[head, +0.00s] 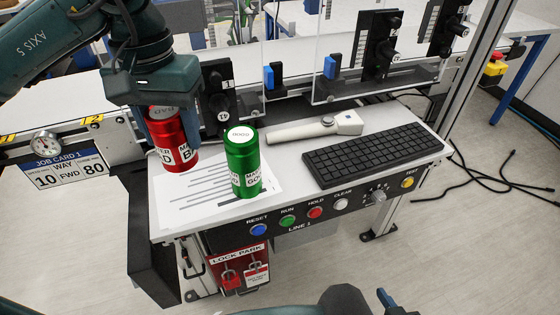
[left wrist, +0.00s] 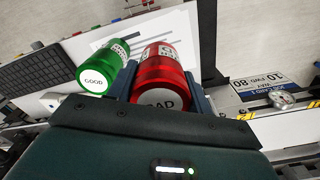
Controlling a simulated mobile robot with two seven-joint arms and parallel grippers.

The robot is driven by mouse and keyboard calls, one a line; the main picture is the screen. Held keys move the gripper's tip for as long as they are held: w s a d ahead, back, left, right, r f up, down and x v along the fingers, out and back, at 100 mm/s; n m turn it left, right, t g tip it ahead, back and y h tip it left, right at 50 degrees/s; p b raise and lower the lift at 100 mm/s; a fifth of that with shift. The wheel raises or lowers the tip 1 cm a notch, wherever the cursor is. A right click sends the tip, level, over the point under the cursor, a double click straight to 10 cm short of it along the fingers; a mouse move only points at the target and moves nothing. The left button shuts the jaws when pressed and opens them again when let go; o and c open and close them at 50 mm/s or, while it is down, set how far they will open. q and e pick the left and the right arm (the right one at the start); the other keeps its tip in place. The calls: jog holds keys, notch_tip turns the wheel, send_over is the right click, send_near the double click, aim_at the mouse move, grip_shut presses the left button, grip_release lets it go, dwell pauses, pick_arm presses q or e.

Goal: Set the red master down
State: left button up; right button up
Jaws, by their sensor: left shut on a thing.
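The red master (head: 178,148) is an upright red can with a white label and a lid reading BAD. My left gripper (head: 168,122) is shut on it from above, its fingers on both sides; the can also shows between the fingers in the left wrist view (left wrist: 162,74). The can is over the left end of the white desk; I cannot tell whether its base touches. The green master (head: 243,165), with a lid reading GOOD, stands upright on the printed sheet just to the right. Part of my right gripper (head: 388,299) shows at the bottom edge, its jaws unclear.
The white desk (head: 300,183) holds a printed sheet (head: 200,215), a black keyboard (head: 372,155) and a white handheld device (head: 315,129). Coloured buttons line its front edge. A clear guard panel stands behind. A gauge and job card (head: 62,172) are at the left.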

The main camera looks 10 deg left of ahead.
pick_arm(q)
notch_tip(320, 180, down, 10)
jog(key=shift+r, duration=0.1)
dwell(0.5)
jog(key=shift+f, duration=0.3)
jog(key=o, duration=1.2)
jog(key=shift+r, duration=0.4)
notch_tip(320, 180, up, 12)
jog(key=shift+f, duration=0.15)
